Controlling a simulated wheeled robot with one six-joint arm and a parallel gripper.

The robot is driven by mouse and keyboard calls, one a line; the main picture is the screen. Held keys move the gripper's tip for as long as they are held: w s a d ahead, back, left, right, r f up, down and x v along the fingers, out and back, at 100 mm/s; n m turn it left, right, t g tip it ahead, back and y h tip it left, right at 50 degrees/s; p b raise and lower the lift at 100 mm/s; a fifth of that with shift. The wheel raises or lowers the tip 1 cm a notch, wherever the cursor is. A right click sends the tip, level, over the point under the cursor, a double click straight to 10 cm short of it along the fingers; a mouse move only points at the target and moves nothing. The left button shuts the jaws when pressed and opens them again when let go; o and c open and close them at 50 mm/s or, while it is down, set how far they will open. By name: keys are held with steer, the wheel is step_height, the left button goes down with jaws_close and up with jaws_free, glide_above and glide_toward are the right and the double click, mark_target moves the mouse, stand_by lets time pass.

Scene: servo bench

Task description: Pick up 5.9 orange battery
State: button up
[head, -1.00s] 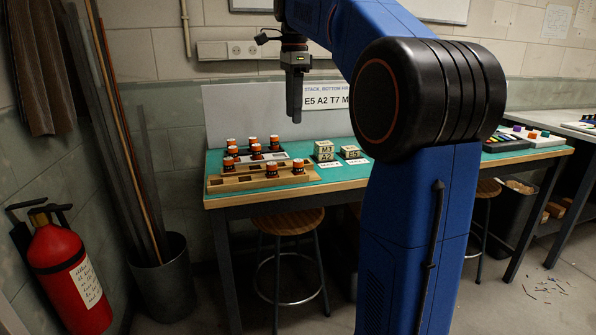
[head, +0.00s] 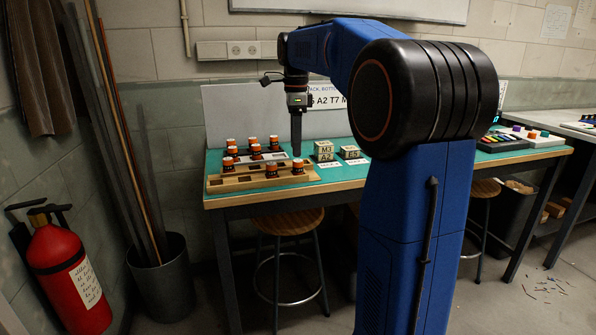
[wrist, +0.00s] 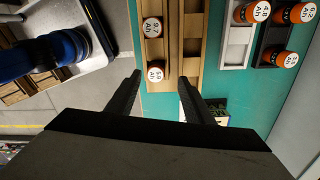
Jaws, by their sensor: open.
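My gripper (head: 297,154) points down just above the right-end battery. In the wrist view my gripper (wrist: 159,78) is open and empty, its fingertips on either side of that end battery (wrist: 155,71) in the picture. The other rack battery (wrist: 152,27) is further up. I cannot tell which is 5.9.
More orange batteries (head: 256,152) stand in racks behind. Marked blocks, one stack (head: 324,151) and one single (head: 350,152), sit close at the right. A sign panel (head: 228,112) stands behind.

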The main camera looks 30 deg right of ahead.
mark_target(298, 161)
steer(key=f, duration=0.2)
steer(key=s+f, duration=0.1)
steer(key=f, duration=0.2)
steer(key=shift+d, duration=0.1)
steer(key=shift+f, duration=0.55)
steer(key=shift+c, duration=0.5)
jaws_close()
